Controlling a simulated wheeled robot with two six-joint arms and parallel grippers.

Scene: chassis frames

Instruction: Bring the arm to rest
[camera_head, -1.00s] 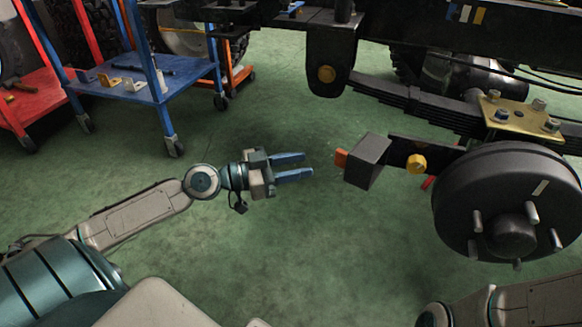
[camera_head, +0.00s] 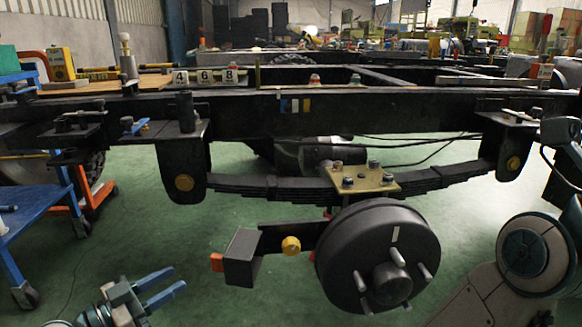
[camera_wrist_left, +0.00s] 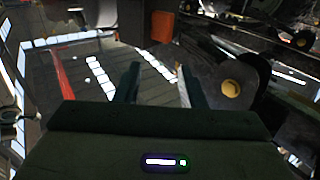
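My left gripper (camera_head: 160,288) is at the lower left of the head view, with its two blue fingers apart and nothing between them. It hangs over the green floor, to the left of and apart from the dark block with the orange end (camera_head: 242,257) on the chassis. In the left wrist view the two fingers (camera_wrist_left: 158,84) also show apart and empty. My right arm is at the right edge of the head view, and its gripper is out of the picture.
The black chassis frame (camera_head: 340,108) spans the view, with a leaf spring (camera_head: 262,188) and wheel hub (camera_head: 365,258) below it. Number blocks (camera_head: 205,76) stand on a board on top. A blue cart (camera_head: 28,212) is at the left. Green floor is open below.

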